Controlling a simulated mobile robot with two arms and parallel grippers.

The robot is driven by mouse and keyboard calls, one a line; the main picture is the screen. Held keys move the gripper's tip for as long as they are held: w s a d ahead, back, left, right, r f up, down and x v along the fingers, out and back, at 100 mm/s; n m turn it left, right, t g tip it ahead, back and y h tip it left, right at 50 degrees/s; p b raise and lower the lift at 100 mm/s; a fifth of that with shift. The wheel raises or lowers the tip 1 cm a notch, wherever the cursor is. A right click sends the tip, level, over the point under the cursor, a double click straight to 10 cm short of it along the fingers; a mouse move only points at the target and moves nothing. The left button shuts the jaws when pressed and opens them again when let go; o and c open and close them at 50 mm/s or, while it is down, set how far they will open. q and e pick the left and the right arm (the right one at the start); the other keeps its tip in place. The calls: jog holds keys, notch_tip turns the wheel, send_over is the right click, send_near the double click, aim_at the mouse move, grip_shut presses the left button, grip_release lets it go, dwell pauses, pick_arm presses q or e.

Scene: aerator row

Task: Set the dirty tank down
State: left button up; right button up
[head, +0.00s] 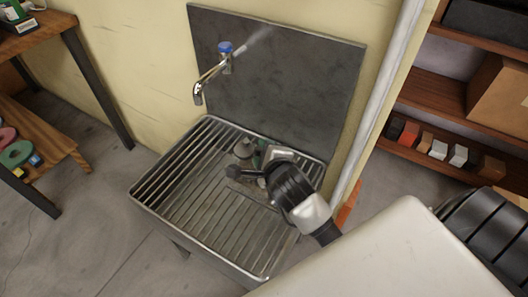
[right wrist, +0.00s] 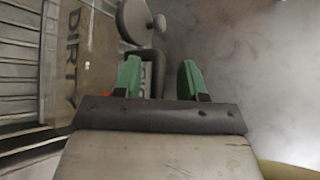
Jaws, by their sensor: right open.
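The dirty tank (right wrist: 98,62), a see-through brownish box marked DIRTY, shows at the left of the right wrist view. It rests in the steel sink (head: 172,205), over the ribbed bottom. A dark bent handle (right wrist: 157,62) and a round grey knob (right wrist: 136,20) show beside it. My right gripper (right wrist: 160,80) has green fingers standing apart, with the bar of the handle seen between them; I cannot tell whether they touch it. In the head view my right gripper (head: 256,164) is low over the back of the sink and hides part of the tank. My left gripper is not in view.
A tap (head: 211,76) with a blue top juts from the dark splashback (head: 285,75) above the sink. A wooden shelf (head: 435,95) with boxes stands at the right, a wooden bench at the left. The sink's left and front bottom is clear.

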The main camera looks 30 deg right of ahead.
jog(key=p+v, duration=0.1)
jog(key=v, duration=1.1)
